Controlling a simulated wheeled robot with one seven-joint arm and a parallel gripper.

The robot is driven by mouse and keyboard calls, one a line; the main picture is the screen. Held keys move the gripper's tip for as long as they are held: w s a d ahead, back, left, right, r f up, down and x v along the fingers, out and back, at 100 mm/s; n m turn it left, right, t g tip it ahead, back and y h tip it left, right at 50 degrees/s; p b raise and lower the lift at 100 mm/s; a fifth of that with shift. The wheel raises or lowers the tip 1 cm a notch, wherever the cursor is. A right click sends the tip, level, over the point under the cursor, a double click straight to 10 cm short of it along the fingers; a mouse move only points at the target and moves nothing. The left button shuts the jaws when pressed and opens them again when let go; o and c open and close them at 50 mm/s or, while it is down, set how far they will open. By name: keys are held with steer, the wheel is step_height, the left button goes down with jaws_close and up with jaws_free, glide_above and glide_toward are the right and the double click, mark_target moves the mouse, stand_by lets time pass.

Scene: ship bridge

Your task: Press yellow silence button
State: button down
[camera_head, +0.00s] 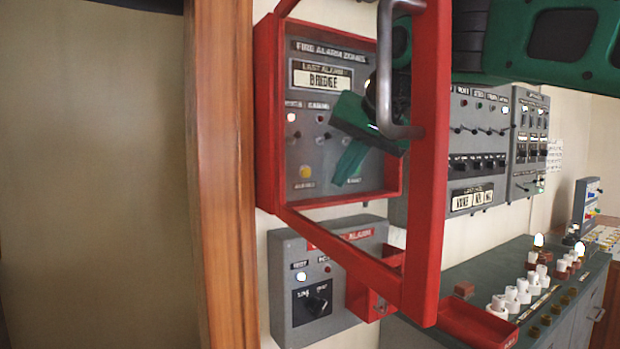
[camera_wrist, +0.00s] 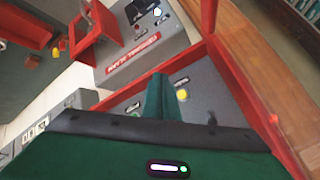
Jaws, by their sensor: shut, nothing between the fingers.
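The yellow silence button (camera_head: 306,172) sits low on the grey fire alarm panel (camera_head: 325,80), inside a red-rimmed box. In the wrist view the yellow button (camera_wrist: 182,96) shows just right of my fingers. My green gripper (camera_head: 347,172) is inside the box, in front of the panel, with its fingers shut and empty. Its fingertips point down, right of the button in the head view, apart from it in the picture. In the wrist view the shut fingers (camera_wrist: 160,82) stand over the panel; their depth to it is unclear.
The red door frame (camera_head: 428,170) stands open toward me, with a metal handle (camera_head: 388,75) near my arm. A grey alarm box (camera_head: 320,275) is below. A wooden post (camera_head: 225,180) is at left, and a console (camera_head: 520,290) with switches at right.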

steer(key=w+a, duration=0.1)
steer(key=w, duration=0.1)
steer(key=w+a, duration=0.2)
steer(key=w, duration=0.1)
steer(key=w+a, duration=0.1)
steer(key=w, duration=0.1)
steer(key=shift+w+a, duration=0.15)
steer(key=shift+a, duration=0.25)
stand_by(2.1)
steer(key=shift+w+a, duration=0.15)
steer(key=shift+a, duration=0.15)
steer(key=shift+w+a, duration=0.2)
steer(key=shift+w, duration=0.15)
stand_by(0.7)
stand_by(0.4)
steer(key=shift+s+d, duration=0.5)
steer(key=shift+s, duration=0.2)
